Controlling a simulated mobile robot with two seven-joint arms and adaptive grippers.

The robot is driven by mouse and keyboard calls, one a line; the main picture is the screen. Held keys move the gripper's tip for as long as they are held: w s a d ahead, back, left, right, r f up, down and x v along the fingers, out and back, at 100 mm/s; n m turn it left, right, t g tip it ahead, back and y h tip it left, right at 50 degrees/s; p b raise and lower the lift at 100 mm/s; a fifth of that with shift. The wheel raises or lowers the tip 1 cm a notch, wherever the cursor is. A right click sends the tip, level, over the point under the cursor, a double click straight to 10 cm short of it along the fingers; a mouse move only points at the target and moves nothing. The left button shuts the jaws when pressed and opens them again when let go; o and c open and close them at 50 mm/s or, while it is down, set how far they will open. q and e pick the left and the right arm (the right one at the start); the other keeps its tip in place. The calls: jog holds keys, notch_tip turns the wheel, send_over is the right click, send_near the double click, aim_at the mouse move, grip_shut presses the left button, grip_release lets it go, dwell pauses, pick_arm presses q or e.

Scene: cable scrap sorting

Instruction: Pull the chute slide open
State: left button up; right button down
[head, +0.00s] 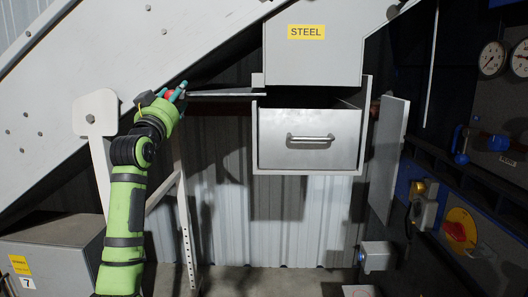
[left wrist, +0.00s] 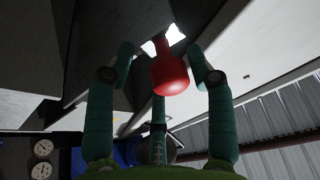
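The chute (head: 313,58) is a grey box with a yellow STEEL label. A flat grey slide plate (head: 228,93) sticks out to the left from its lower edge. A red knob (left wrist: 169,74) shows in the left wrist view, between the teal fingers of my left gripper (left wrist: 166,70). The fingers are spread around the knob, with a visible gap on the left side; contact on the right is unclear. In the head view my left gripper (head: 172,94) is at the slide's left end and mostly hides the knob. My right gripper is not in view.
A grey drawer (head: 309,138) with a bar handle sits below the chute. A sloping light panel (head: 120,50) runs above my left arm, and a white bracket (head: 96,116) stands beside it. Gauges (head: 492,58) and a yellow-and-red switch (head: 459,230) are at right.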

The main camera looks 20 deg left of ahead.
pick_arm(q)
jog(key=w+d+p, duration=0.1)
jog(key=w+d, duration=0.2)
jog(key=d, duration=0.8)
jog(key=w+d+p, duration=0.1)
jog(key=w+d, duration=0.2)
jog(key=d, duration=0.8)
jog(key=f+b+v, duration=0.1)
jog(key=b+v, duration=0.4)
jog(key=v, duration=0.2)
jog(key=shift+w+d+f+m+g+h+p, duration=0.4)
jog(key=shift+w+f, duration=0.65)
jog(key=shift+f, duration=1)
jog(key=shift+w+d+f+m+g+h+p, duration=0.2)
jog(key=shift+w+d+f+g+h+p, duration=0.2)
jog(key=shift+w+f, duration=1.15)
jog(key=shift+w+d+f+m+g+h+p, duration=0.3)
jog(key=shift+w+f+h, duration=0.25)
jog(key=shift+f, duration=1.95)
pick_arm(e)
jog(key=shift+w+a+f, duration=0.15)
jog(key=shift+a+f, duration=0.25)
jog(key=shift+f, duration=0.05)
